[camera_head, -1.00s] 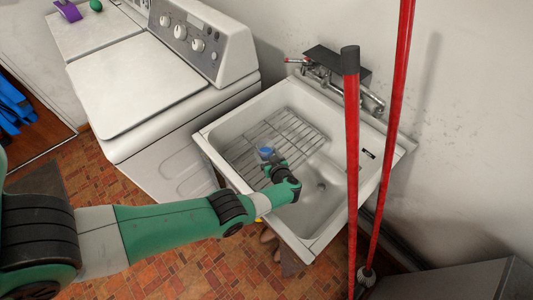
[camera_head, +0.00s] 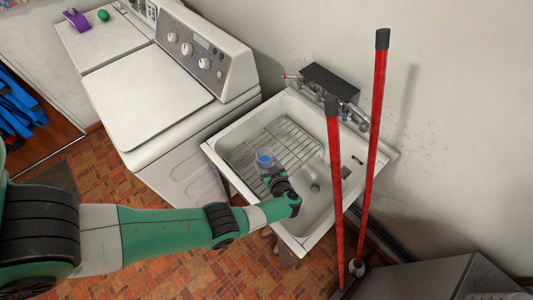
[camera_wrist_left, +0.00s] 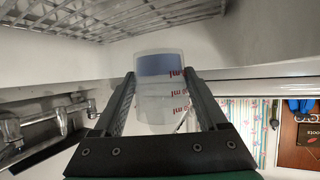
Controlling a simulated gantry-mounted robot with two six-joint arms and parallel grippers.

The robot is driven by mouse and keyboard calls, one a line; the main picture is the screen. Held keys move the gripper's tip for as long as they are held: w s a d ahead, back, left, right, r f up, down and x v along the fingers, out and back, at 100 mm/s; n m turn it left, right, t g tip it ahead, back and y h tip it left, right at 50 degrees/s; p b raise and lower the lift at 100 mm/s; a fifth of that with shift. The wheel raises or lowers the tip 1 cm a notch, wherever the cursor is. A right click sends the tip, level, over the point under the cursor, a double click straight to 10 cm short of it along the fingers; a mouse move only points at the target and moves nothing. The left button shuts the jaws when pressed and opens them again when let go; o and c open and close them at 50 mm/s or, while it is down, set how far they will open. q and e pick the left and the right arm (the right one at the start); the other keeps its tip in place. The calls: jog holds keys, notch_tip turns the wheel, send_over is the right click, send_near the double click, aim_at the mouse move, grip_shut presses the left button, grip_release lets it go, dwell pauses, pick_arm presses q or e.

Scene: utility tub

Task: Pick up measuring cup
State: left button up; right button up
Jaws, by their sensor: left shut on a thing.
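The measuring cup (camera_head: 264,161) is clear with a blue part and sits over the wire rack side of the sink. In the left wrist view the cup (camera_wrist_left: 160,98) shows red ml markings and lies between the two fingers. My left gripper (camera_head: 268,170) reaches into the sink area from the left and is shut on the cup. In the wrist view the gripper (camera_wrist_left: 160,84) has a finger on each side of the cup. The rack appears apart from the cup in the wrist view. My right gripper is not in view.
The white utility sink (camera_head: 225,158) holds a wire rack (camera_head: 290,135) and has a faucet (camera_head: 350,115) at its back. Two red poles (camera_head: 378,110) stand at its right. A white washing machine (camera_head: 150,100) stands to the left.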

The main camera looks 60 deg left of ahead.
aim_at(262, 166)
pick_arm(q)
jog(key=d+r+p, duration=0.1)
jog(key=s+d+p, duration=0.1)
jog(key=d, duration=0.1)
jog(key=s+d+r+p, duration=0.1)
jog(key=shift+s+d+r, duration=0.2)
jog(key=shift+d+r, duration=0.1)
jog(key=shift+d, duration=0.1)
jog(key=shift+s+d+r+p, duration=0.2)
jog(key=shift+s+d+p, duration=0.1)
jog(key=shift+d, duration=0.2)
jog(key=shift+s+d+r+p, duration=0.15)
jog(key=shift+s+d+p, duration=0.15)
jog(key=shift+d, duration=0.2)
